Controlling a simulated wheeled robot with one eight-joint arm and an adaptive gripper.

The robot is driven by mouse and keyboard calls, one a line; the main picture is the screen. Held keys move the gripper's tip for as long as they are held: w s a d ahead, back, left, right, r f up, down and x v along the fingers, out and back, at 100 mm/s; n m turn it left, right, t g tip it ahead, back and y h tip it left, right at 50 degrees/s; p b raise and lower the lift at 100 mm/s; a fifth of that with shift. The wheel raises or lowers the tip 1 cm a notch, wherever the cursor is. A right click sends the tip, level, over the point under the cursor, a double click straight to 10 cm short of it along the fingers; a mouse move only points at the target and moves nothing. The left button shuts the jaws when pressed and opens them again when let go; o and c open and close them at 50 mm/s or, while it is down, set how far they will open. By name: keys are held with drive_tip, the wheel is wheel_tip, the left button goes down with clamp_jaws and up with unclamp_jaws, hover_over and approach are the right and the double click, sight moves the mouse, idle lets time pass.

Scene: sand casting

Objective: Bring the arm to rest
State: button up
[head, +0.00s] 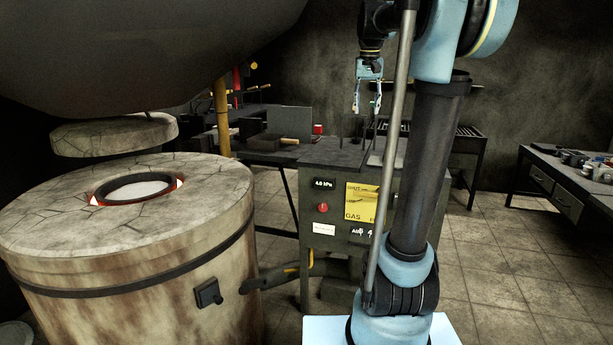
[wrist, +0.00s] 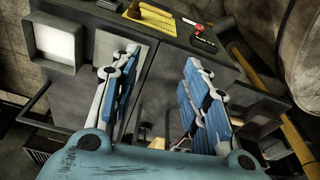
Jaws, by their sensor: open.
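My gripper (head: 367,101) hangs pointing down from my raised arm in the head view, above the top of a dark control cabinet (head: 323,153). Its fingers are apart with nothing between them. In the wrist view my gripper (wrist: 160,90) shows two blue and grey fingers spread wide, with the cabinet (wrist: 165,75) beyond them. The fingers look clear of the cabinet, though the exact height is hard to judge.
A round furnace (head: 130,230) with a glowing-rimmed opening stands at the left, its lid (head: 113,134) beside a large dark hanging shape. A workbench (head: 561,177) with tools is at the right. A bench (head: 262,155) stands behind. Tiled floor is free at the right.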

drive_tip(key=s+a+f+n, duration=0.1)
drive_tip(key=s+f+n, duration=0.1)
drive_tip(key=s+f, duration=3.1)
wheel_tip(320, 180, down, 2)
drive_tip(key=shift+a+f, duration=0.15)
drive_tip(key=shift+f, duration=0.1)
drive_tip(key=shift+w+f, duration=0.2)
drive_tip(key=shift+w, duration=0.3)
